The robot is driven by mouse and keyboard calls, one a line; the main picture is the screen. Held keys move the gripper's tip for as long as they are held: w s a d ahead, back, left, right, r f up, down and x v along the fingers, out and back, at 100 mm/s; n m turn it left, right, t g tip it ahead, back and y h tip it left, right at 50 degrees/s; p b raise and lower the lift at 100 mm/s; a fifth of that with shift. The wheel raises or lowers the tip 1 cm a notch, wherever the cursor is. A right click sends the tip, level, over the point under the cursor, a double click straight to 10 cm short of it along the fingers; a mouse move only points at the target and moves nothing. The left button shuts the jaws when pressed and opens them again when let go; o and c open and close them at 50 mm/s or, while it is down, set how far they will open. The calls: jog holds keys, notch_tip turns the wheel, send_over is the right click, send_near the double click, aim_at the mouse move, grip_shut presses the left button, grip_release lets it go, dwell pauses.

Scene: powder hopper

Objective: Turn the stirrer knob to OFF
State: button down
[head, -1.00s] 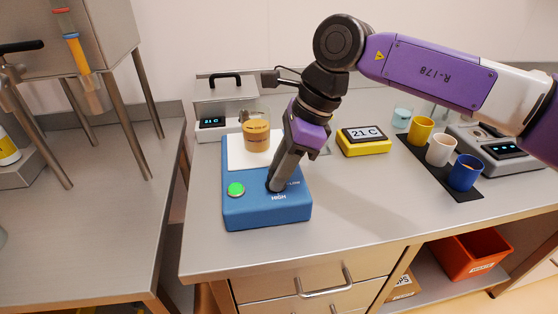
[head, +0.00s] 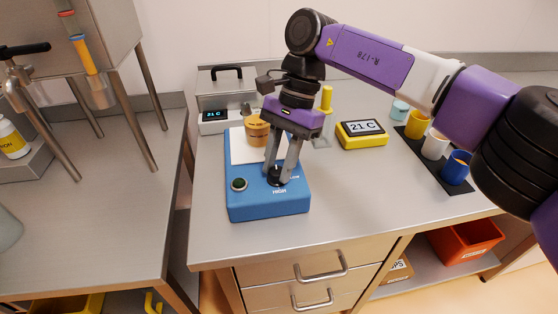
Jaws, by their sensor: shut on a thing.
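The blue stirrer (head: 268,208) stands on the grey table, with a white top plate (head: 240,147) at its back. A beaker of tan liquid (head: 257,130) stands on the plate, partly hidden by my gripper. The black stirrer knob (head: 275,178) is on the front panel, with the word HIGH below it and another label at its right, partly readable. My gripper (head: 278,174) points down and is shut on the knob, hiding most of it. The round button (head: 239,184) at the panel's left is dark green and unlit.
A yellow thermometer display (head: 362,134) reading 21 C stands to the right. Yellow, white and blue cups (head: 456,168) stand on a black mat farther right. A grey device (head: 214,123) is behind the stirrer. The table front is clear.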

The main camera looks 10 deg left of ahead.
jog(key=shift+n+h, duration=0.3)
jog(key=shift+n, duration=0.2)
jog(key=c, duration=1.1)
grip_release()
jog(key=v, duration=0.7)
jog(key=shift+w+d+r, duration=0.1)
jog(key=shift+w+r, duration=0.1)
jog(key=shift+r, duration=0.1)
jog(key=shift+s, duration=0.1)
